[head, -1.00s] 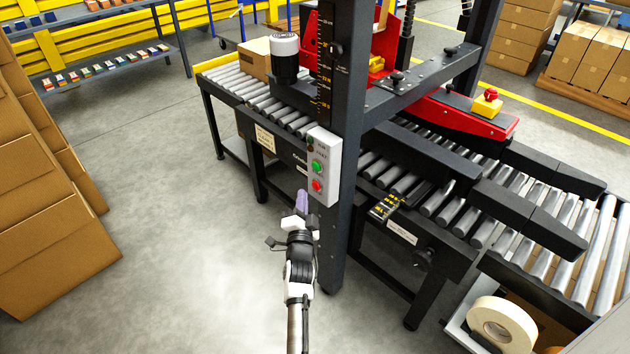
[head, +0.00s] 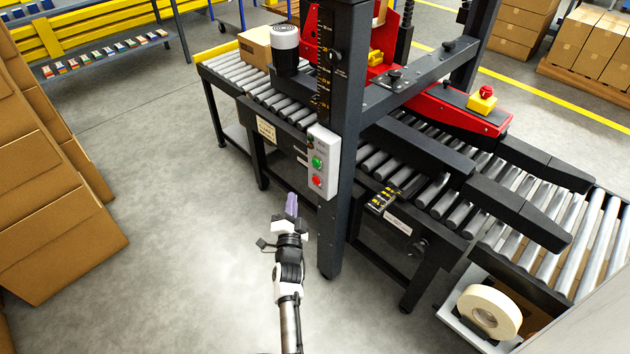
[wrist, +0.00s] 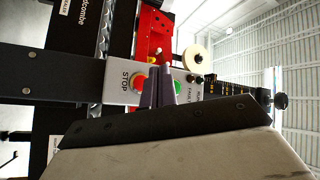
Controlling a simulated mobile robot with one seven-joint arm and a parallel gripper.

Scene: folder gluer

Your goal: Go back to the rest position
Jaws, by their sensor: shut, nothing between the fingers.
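My gripper (head: 291,207) is in the lower middle of the head view, over bare floor in front of the machine. Its purple-grey fingers are together and empty. In the wrist view the fingers (wrist: 159,88) point toward the control box (wrist: 122,80), partly covering it. The control box (head: 322,162) is white, with a green button (head: 317,162) and a red button (head: 316,181), fixed to the dark upright. My gripper is left of and below the box in the head view and appears apart from it.
The dark upright post (head: 343,210) stands right of my arm. Roller conveyors (head: 500,190) run to the right, with a tape roll (head: 490,312) on a low shelf. Stacked cartons (head: 50,220) stand at left. The floor (head: 180,240) between is clear.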

